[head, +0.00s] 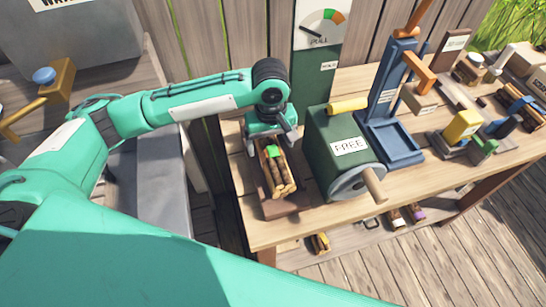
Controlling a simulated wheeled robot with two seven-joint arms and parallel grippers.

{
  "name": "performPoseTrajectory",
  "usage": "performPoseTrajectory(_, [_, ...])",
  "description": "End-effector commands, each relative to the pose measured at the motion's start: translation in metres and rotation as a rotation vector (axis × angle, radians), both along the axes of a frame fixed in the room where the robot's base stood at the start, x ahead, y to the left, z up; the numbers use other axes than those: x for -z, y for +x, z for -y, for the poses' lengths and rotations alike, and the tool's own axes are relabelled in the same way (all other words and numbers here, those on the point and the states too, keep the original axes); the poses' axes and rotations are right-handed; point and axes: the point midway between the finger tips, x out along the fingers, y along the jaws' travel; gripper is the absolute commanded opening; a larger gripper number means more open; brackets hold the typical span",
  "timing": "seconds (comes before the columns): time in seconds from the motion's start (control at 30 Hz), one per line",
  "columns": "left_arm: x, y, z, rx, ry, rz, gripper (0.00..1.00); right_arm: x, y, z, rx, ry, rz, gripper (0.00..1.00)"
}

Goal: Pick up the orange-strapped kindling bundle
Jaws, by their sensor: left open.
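My left gripper (271,142) is open, pointing down over the back end of a kindling bundle (278,176) with a green strap. That bundle lies in a brown wooden cradle (282,210) at the table's left end. The fingers are on either side of its back part; I cannot tell whether they touch it. A small bundle (320,243) with a yellow-orange look lies on the low shelf under the table. I cannot be sure that its colour is an orange strap. My right gripper is not in view.
A green drum machine (335,150) marked FREE, with a handle, stands just right of the cradle. A blue press (389,140) and more bundles are farther right on the wooden table (335,215). White- and purple-strapped bundles (417,213) lie below. A fence stands behind.

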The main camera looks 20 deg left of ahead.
Motion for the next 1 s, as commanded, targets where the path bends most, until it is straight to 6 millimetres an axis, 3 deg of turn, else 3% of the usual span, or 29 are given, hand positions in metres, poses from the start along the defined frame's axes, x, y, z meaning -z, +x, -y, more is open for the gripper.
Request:
performPoseTrajectory(0.17, [0.011, 0.000, 0.001, 0.000, 0.000, 0.000, 0.83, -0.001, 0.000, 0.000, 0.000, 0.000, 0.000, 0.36])
performPoseTrajectory(0.5, [0.056, -0.002, 0.005, 0.000, 0.001, 0.000, 0.83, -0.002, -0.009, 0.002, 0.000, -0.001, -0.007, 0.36])
performPoseTrajectory(0.77, [0.060, -0.002, 0.006, 0.001, 0.000, 0.001, 0.83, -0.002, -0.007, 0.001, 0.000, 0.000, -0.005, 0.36])
performPoseTrajectory(0.8, [0.060, -0.002, 0.006, 0.001, 0.000, 0.001, 0.81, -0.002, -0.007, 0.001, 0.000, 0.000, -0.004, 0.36])
performPoseTrajectory(1.0, [0.060, -0.002, 0.005, 0.001, 0.000, 0.001, 0.42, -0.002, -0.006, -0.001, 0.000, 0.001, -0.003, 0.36])
